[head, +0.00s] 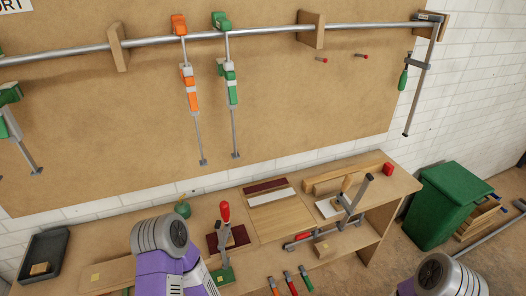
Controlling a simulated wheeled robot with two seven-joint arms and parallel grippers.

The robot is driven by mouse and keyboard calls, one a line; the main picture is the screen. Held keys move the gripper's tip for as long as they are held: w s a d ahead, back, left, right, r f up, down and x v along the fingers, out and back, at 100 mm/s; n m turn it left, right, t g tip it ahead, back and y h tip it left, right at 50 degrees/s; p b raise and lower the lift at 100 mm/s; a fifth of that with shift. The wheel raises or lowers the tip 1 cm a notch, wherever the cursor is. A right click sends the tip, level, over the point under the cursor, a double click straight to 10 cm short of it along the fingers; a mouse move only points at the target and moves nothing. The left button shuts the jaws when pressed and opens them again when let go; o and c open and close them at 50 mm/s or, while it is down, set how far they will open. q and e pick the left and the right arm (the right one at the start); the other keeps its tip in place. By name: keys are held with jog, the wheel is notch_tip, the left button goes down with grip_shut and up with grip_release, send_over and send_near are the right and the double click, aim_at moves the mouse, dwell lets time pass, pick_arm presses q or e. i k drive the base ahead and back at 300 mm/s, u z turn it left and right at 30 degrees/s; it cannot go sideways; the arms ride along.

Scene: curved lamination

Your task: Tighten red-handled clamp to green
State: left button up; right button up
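A clamp with a red handle (225,212) stands upright on the workbench, left of its middle. Its grey shaft runs down beside a dark red block (238,236), and a green part (222,275) shows at its lower end. My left arm is just left of it and may hide part of it. A second clamp with a grey bar (356,195) stands tilted at the bench's right, with a red handle (299,238) lying low beside it. I cannot tell how tight either clamp is. Neither of my grippers shows; only purple and grey arm links are visible.
Orange clamps (187,75) and green clamps (229,80) hang from a wall rail (270,31). Wood boards (277,215) lie mid-bench. A dark tray (44,255) is at the left. Several screwdriver-like tools (289,283) lie at the front. A green bin (450,200) stands right of the bench.

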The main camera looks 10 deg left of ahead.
aim_at(225, 219)
jog(key=k, duration=0.5)
jog(key=u, duration=1.35)
jog(key=i, duration=0.85)
jog(key=z, duration=0.75)
